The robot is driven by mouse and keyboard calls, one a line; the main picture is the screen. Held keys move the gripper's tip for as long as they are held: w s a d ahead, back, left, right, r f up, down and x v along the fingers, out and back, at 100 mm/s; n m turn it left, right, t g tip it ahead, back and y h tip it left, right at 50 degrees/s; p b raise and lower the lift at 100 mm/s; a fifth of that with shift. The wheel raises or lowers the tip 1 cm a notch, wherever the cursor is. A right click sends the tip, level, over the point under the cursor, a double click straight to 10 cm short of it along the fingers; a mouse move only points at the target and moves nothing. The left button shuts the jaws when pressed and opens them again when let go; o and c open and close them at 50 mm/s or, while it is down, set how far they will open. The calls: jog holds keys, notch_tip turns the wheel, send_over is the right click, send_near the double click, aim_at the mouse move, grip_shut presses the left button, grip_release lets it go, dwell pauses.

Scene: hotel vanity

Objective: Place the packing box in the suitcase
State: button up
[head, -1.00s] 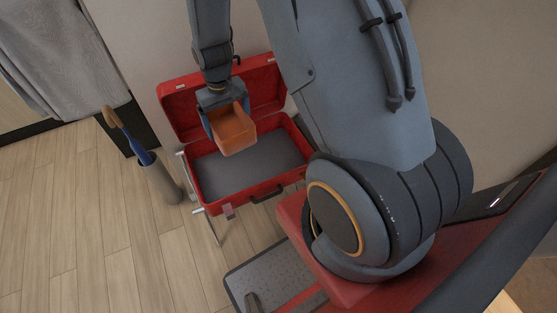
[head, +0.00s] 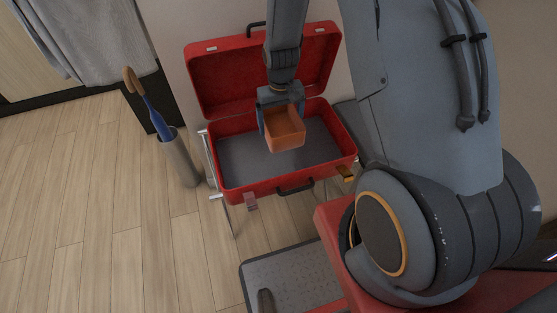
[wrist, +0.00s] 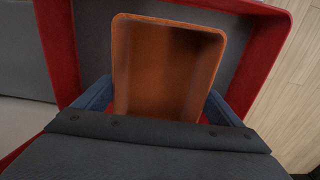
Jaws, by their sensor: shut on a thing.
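The packing box is an orange, open-topped box (head: 286,138), and it also shows in the wrist view (wrist: 165,70), where its inside looks empty. My gripper (head: 282,112) is shut on the box, with one blue finger on each side of it; the fingers also show in the wrist view (wrist: 160,100). The suitcase (head: 235,186) is red with a grey inside and stands open, its lid (head: 225,85) leaning up at the back. The box is held over the open suitcase. I cannot tell how high above the suitcase floor it is.
The suitcase rests on a metal-legged stand (head: 228,215). A grey holder (head: 180,160) with a blue umbrella (head: 155,118) stands just left of it. A grey towel or cloth (head: 90,40) hangs at the upper left. Wooden floor (head: 110,200) lies open at the left.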

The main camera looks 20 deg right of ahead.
jog(key=b, duration=0.2)
send_over(280, 155)
notch_tip(280, 155, down, 10)
jog(key=shift+w+r, duration=0.1)
jog(key=shift+f+p, duration=0.45)
jog(key=shift+f, duration=1.7)
jog(key=o, duration=0.7)
jog(key=shift+f, duration=0.15)
jog(key=shift+c, duration=0.2)
jog(key=shift+o, duration=1.2)
